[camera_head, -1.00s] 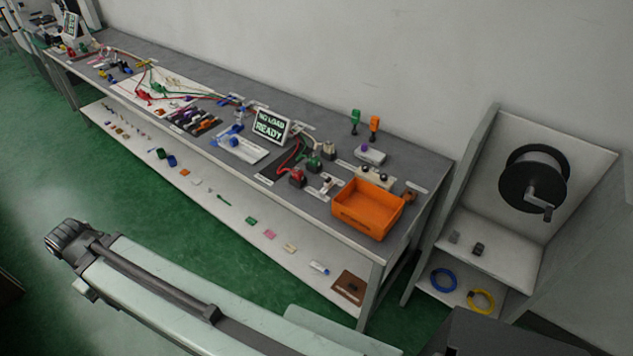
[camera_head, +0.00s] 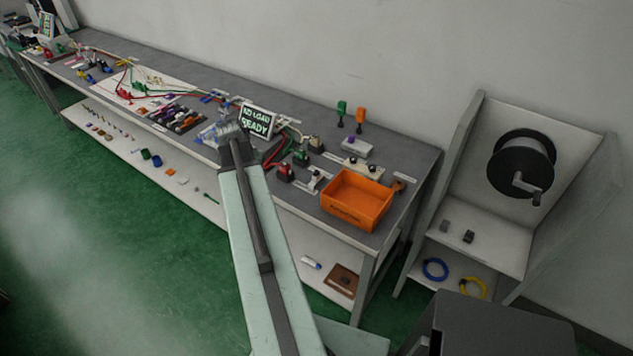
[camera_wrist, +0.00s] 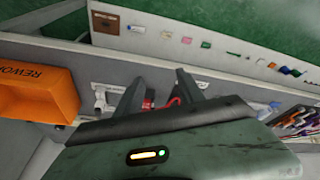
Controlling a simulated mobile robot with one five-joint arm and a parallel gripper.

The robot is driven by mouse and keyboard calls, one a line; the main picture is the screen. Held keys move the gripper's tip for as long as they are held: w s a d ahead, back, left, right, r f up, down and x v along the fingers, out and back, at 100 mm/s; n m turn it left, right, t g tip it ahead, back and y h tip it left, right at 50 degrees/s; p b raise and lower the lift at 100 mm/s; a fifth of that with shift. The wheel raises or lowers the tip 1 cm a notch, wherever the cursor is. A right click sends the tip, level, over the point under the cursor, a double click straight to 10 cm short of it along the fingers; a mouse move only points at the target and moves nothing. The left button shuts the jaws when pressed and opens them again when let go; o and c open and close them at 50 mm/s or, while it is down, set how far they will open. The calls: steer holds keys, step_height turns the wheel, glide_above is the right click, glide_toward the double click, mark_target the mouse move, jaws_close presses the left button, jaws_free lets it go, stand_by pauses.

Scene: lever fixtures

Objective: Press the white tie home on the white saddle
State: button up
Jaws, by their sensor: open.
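A small white fixture (camera_head: 316,179) stands at the front of the bench, left of the orange bin. It looks like the white saddle with its tie, but it is too small to tell the two apart or how the tie sits. A white fixture also shows in the wrist view (camera_wrist: 102,97), left of my fingers, beside the bin. My gripper (camera_head: 233,132) is over the bench front, left of the white fixture in the head view. In the wrist view my gripper (camera_wrist: 160,80) is open, with nothing held; a red part and red cable show beyond the fingers.
An orange bin (camera_head: 357,200) stands at the bench's right front. Red (camera_head: 285,172) and green (camera_head: 301,158) fixtures stand left of the white one. A lower shelf (camera_head: 185,185) holds small loose parts.

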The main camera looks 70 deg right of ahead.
mark_target(317, 173)
steer(key=s+d+m, duration=0.1)
steer(key=s+d, duration=0.3)
steer(key=s, duration=0.1)
steer(key=s+d+m, duration=0.2)
steer(key=s+d, duration=0.2)
steer(key=s, duration=0.1)
steer(key=s+d+m+g+h, duration=0.1)
steer(key=s+d+m, duration=0.1)
steer(key=s+d, duration=0.2)
steer(key=shift+s+d+r, duration=0.1)
steer(key=shift+s+d, duration=0.15)
steer(key=shift+s, duration=0.75)
steer(key=b+x, duration=0.2)
steer(key=b, duration=0.1)
steer(key=shift+f, duration=0.4)
steer(key=b+x, duration=0.4)
steer(key=x, duration=0.1)
steer(key=shift+d+f+b, duration=0.1)
steer(key=shift+d+b, duration=0.05)
steer(key=shift+b, duration=0.25)
jaws_close()
